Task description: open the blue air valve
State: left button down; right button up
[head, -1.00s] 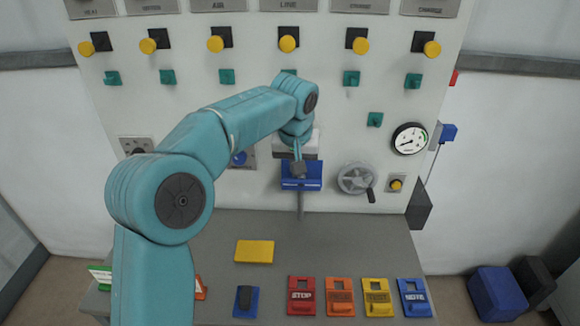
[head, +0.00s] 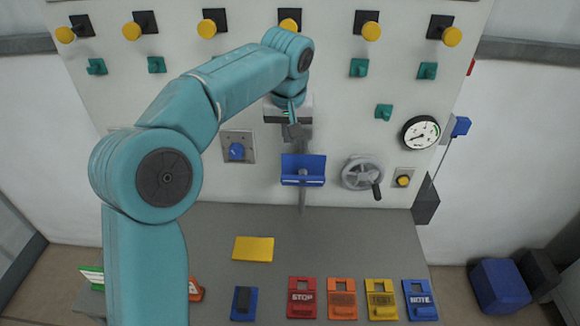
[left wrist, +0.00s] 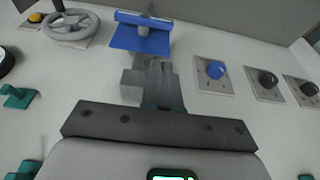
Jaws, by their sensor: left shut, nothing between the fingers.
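A blue bracket-shaped part (head: 303,172) with a grey stem is at the panel's lower middle; it also shows in the left wrist view (left wrist: 143,38). A blue round knob on a square plate (head: 237,151) is to its left, and also shows in the left wrist view (left wrist: 215,70). I cannot tell for sure which blue part is the air valve. My left gripper (head: 294,134) is shut and empty, just above the blue bracket and apart from it. Its fingers (left wrist: 153,82) point toward the bracket in the wrist view. My right gripper is not in view.
A grey handwheel (head: 362,174), a yellow button (head: 403,181) and a round gauge (head: 420,133) are to the right. Yellow knobs (head: 371,31) and green handles (head: 359,68) line the panel above. The grey shelf (head: 350,240) holds a yellow block (head: 253,249) and several coloured tags.

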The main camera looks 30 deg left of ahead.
pick_arm(q)
jog(key=p, duration=0.2)
send_over(290, 176)
jog(key=f, duration=0.8)
jog(key=s+f, duration=0.1)
jog(key=f, duration=0.3)
jog(key=shift+d, duration=0.25)
jog(key=shift+x, duration=0.85)
jog(key=shift+s+d, duration=0.1)
jog(key=shift+d, duration=0.05)
jog(key=shift+s+f+b, duration=0.1)
jog(key=shift+f+b, duration=0.05)
jog(key=shift+b, duration=0.35)
